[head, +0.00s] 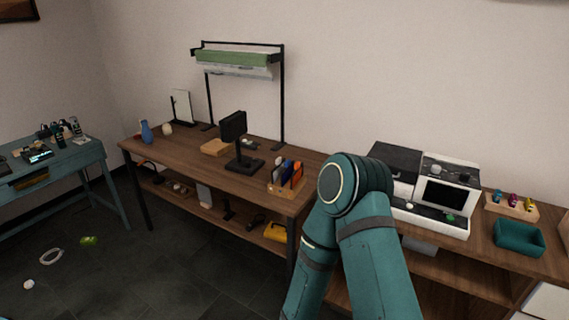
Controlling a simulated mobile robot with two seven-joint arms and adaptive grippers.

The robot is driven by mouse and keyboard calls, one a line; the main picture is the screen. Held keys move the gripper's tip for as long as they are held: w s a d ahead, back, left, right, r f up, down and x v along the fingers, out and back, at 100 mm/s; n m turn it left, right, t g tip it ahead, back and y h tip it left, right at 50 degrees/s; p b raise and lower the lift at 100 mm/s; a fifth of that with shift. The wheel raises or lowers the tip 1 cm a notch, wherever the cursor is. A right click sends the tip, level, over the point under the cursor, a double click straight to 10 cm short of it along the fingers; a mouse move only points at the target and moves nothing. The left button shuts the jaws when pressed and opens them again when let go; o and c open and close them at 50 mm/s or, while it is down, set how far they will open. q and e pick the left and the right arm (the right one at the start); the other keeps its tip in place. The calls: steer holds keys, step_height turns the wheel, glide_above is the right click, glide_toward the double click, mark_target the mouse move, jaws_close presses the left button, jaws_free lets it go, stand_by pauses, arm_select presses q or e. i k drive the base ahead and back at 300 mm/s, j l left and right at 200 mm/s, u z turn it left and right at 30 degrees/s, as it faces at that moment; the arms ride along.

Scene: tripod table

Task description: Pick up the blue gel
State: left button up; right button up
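A small wooden rack (287,191) stands at the front right corner of the wooden table, holding upright coloured sheets. An orange sheet (297,173) is at its right, and a dark blue sheet (286,171), which looks like the blue gel, stands beside it. The sheets are small and overlap, so their exact order is hard to tell. A bent teal arm of mine rises from the bottom edge, just right of the rack. Neither gripper shows in the head view.
A black stand (243,145) and a blue vase (146,132) are on the wooden table (203,166). A frame with a green roll (232,58) rises behind. A white machine (438,194) and a teal tray (519,237) stand on the right counter.

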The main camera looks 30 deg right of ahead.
mark_target(289, 170)
steer(key=i+j+z, duration=0.1)
steer(key=i+z, duration=0.4)
steer(key=i+j+z, duration=0.25)
steer(key=z, duration=0.25)
steer(key=i+j+z, duration=0.35)
steer(key=z, duration=0.15)
steer(key=i+j+z, duration=0.25)
steer(key=j+z, duration=0.25)
